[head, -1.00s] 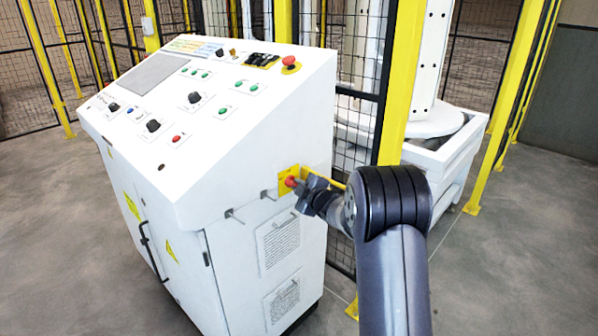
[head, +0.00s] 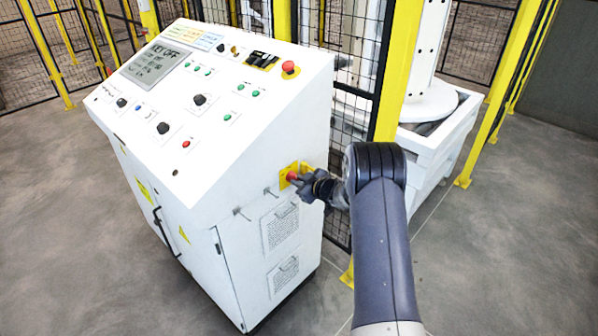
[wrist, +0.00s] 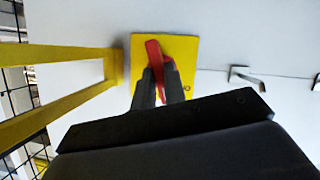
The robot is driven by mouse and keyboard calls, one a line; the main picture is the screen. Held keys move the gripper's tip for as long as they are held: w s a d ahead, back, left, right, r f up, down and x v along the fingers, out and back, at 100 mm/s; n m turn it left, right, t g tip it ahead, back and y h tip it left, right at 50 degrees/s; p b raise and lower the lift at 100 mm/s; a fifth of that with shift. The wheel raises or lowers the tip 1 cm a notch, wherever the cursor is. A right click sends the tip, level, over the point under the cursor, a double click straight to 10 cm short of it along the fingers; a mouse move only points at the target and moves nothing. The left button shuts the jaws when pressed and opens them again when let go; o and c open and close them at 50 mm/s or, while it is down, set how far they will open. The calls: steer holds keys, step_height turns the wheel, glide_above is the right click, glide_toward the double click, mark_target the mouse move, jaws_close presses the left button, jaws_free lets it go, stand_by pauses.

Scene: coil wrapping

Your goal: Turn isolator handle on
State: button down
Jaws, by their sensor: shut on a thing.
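The red isolator handle (wrist: 154,55) sits on a yellow plate (wrist: 182,48) on the side of the white control cabinet. In the wrist view it is slightly tilted, its top leaning left. My gripper (wrist: 160,84) is shut on the handle's lower part, one finger on each side. In the head view the handle (head: 291,176) shows as a small red part at the tip of my gripper (head: 300,183), against the yellow plate (head: 305,167).
The control cabinet (head: 210,175) has a sloped panel with a lit screen (head: 160,62) and several buttons. Hooks (wrist: 247,74) stick out beside the plate. A yellow frame (wrist: 70,54) and mesh fence (head: 345,118) stand close to my arm. Floor is clear at left.

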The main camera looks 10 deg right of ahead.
steer(key=shift+m+g+y+p, duration=0.45)
steer(key=shift+m+p, duration=0.25)
steer(key=shift+p, duration=0.65)
steer(key=c, duration=1.5)
jaws_free()
steer(key=shift+w, duration=0.1)
steer(key=shift+o, duration=0.2)
steer(key=shift+d, duration=0.1)
steer(key=b+v, duration=0.2)
steer(key=v, duration=0.8)
steer(key=shift+s+d, duration=0.2)
steer(key=shift+s, duration=0.15)
